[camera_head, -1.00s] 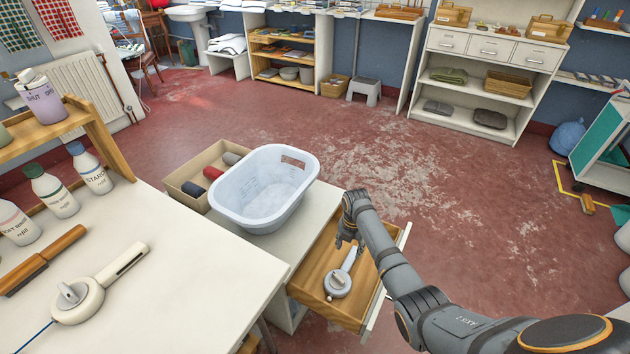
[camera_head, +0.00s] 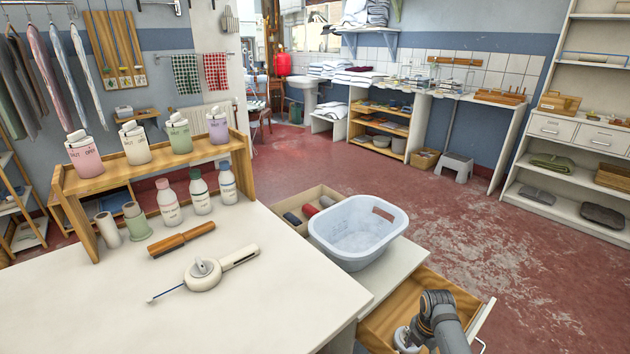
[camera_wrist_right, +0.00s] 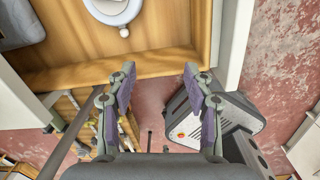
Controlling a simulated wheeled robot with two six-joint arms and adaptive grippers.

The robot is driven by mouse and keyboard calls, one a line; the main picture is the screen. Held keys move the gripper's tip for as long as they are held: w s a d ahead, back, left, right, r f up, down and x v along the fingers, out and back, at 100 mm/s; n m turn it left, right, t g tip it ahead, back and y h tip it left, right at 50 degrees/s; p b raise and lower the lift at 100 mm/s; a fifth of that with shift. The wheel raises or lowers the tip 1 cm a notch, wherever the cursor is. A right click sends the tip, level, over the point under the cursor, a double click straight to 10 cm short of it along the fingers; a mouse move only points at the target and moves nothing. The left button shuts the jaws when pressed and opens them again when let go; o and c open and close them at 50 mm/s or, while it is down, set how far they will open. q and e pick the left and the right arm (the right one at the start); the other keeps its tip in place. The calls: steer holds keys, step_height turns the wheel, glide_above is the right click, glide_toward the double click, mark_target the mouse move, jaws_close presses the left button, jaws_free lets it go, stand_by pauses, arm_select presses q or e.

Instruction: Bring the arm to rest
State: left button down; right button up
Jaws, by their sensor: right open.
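My right gripper (camera_wrist_right: 158,76) is open with nothing between its fingers in the right wrist view. In the head view my right arm comes in at the bottom right, over the open wooden drawer (camera_head: 383,326); its fingertips are hard to make out there. A white and grey tool with a round body (camera_head: 405,338) lies in the drawer, partly hidden by my arm. In the wrist view its round end (camera_wrist_right: 118,8) shows at the top, ahead of the fingers and apart from them. My left gripper is in neither view.
A pale blue basket (camera_head: 345,250) stands on the low unit beside the drawer, next to a box of rolls (camera_head: 288,222). A similar tool (camera_head: 205,277) lies on the white table (camera_head: 110,305), near a bottle rack (camera_head: 93,180). Red floor (camera_head: 460,225) is open beyond.

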steer(key=s+a+r+m+t, duration=0.2)
steer(key=s+r+m, duration=0.3)
steer(key=s+m, duration=0.6)
steer(key=s+a+r+m+t, duration=0.1)
steer(key=s+a+r+m, duration=0.3)
steer(key=s+m, duration=0.65)
steer(key=s+d+f+m+g, duration=0.1)
steer(key=s+d+f, duration=0.1)
steer(key=f, duration=0.9)
steer(key=s+d+f, duration=0.1)
steer(key=s+f, duration=0.1)
steer(key=f, duration=0.8)
steer(key=s+d+f+m+g, duration=0.1)
steer(key=s+d+f, duration=0.15)
steer(key=f, duration=0.85)
steer(key=s+f, duration=0.7)
steer(key=s, duration=0.4)
step_height(320, 180, up, 14)
steer(key=s+p, duration=0.2)
steer(key=p, duration=1.3)
steer(key=shift+s+a+f+h, duration=0.15)
steer(key=shift+s+h, duration=0.05)
steer(key=shift+h, duration=0.1)
